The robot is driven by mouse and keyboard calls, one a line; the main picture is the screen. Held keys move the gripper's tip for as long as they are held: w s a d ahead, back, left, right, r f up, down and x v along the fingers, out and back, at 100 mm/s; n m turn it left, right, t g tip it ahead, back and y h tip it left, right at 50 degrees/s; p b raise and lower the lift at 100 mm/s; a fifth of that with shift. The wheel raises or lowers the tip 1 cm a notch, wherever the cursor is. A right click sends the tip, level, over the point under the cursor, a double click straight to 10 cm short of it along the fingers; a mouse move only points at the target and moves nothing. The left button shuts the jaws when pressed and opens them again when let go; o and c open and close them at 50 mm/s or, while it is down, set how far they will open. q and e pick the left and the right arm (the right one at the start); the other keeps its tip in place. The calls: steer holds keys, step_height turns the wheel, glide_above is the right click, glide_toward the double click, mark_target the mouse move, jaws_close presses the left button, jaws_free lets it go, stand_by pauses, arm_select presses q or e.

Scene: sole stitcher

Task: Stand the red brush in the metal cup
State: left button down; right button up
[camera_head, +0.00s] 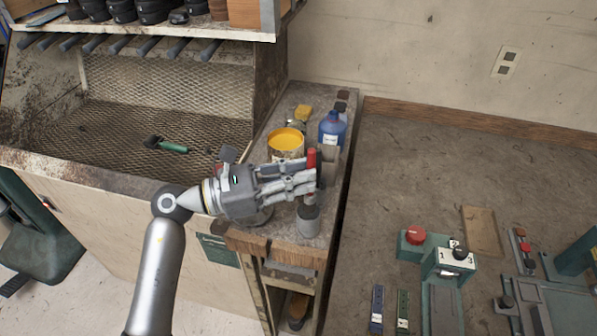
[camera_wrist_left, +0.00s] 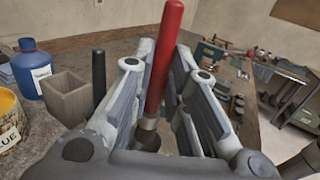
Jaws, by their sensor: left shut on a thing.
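My left gripper (camera_head: 314,176) is shut on the red brush (camera_head: 311,158), whose red handle stands nearly upright between the fingers. The red handle also shows large in the left wrist view (camera_wrist_left: 165,60), tilted slightly, with its lower part partly hidden by the fingers. My right gripper is not in view.
A yellow glue can (camera_head: 286,146), a blue bottle (camera_head: 332,131), a square grey holder (camera_wrist_left: 68,98) and a dark handle (camera_wrist_left: 99,78) stand close by on the bench (camera_head: 285,236). A green-handled brush (camera_head: 172,147) lies in the mesh bay. Machine parts occupy the right-hand table.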

arm_select(q)
steer(key=shift+f+b, duration=1.55)
steer(key=shift+f, duration=0.75)
steer(key=c, duration=1.3)
jaws_free()
steer(key=v, duration=1.2)
